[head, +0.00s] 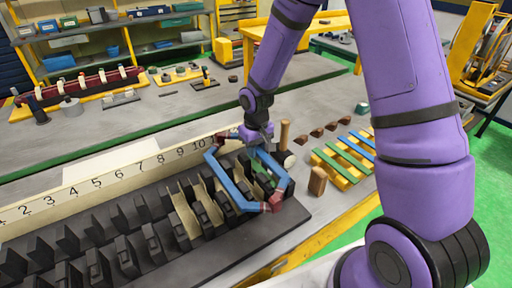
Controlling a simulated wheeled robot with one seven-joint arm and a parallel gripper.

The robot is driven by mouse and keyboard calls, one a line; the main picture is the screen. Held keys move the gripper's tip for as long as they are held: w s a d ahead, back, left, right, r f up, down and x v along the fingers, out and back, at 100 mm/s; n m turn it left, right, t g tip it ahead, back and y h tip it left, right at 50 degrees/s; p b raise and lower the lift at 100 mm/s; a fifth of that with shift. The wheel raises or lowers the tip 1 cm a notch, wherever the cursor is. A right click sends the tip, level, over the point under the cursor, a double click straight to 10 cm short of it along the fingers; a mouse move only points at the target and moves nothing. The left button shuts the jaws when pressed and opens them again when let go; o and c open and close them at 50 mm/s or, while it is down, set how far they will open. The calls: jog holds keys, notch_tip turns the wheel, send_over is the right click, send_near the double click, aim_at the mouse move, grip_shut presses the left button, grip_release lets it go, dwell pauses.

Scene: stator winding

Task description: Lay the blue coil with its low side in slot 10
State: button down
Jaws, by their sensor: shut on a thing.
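The blue coil (230,183) is a six-sided loop with two long blue sides and dark red ends. It lies over the right end of the black slotted stator block (235,262), just right of the number 10 on the label strip (115,176). My gripper (266,138) is at the coil's far right part and is shut on it; the fingertips are small and partly hidden. The left blue side runs down among the black teeth. I cannot tell whether either side sits inside a slot. Cream liners (183,214) show in slots left of the coil.
A green strip (263,182) shows inside the coil's loop. Wooden pegs (318,181) and a yellow rack with green and blue bars (342,160) stand to the right. Shelves stand at the back.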

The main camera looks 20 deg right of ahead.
jog(key=shift+f, duration=0.25)
dwell(0.3)
jog(key=c, duration=0.8)
grip_release()
jog(key=shift+r, duration=0.9)
jog(key=shift+r, duration=3.65)
notch_tip(320, 180, up, 11)
jog(key=shift+f, duration=0.1)
